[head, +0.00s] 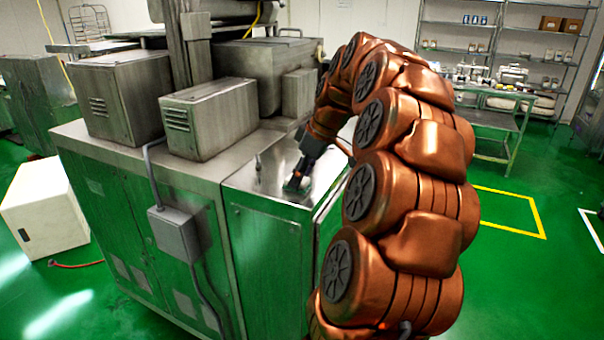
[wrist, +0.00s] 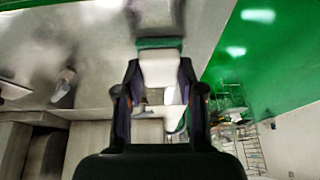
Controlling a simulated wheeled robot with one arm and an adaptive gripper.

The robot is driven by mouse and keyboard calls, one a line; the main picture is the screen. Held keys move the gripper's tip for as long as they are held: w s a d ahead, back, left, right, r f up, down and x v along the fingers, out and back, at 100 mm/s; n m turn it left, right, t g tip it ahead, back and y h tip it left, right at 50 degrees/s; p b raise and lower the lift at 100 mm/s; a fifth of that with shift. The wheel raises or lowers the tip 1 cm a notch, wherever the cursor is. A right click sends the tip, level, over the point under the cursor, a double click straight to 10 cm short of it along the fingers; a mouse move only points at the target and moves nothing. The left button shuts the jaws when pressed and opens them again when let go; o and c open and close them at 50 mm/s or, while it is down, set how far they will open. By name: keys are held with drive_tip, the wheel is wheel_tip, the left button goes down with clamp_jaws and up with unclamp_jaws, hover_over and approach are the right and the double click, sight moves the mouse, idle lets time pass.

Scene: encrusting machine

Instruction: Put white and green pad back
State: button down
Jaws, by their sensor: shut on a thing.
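The white and green pad (wrist: 161,68) is between the two fingers of my gripper (wrist: 159,72) in the wrist view. Its white face is toward the camera and a green band shows along its far edge. My gripper is shut on it. In the head view my gripper (head: 299,177) points down at the steel top of the machine's right cabinet (head: 252,172), and a small green part of the pad (head: 293,186) shows at its tip. The pad is at or just above this top; I cannot tell whether it touches.
A small upright metal knob (head: 258,161) stands on the top left of my gripper; it also shows in the wrist view (wrist: 65,82). Steel boxes (head: 209,118) stand farther left. The cabinet's right edge is close by, with green floor (head: 500,262) beyond. A shelf table (head: 495,125) stands behind.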

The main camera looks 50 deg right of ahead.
drive_tip(key=c, duration=0.7)
unclamp_jaws()
drive_tip(key=shift+f, duration=0.1)
drive_tip(key=shift+v, duration=0.9)
drive_tip(key=v, duration=1)
drive_tip(key=shift+r, duration=0.25)
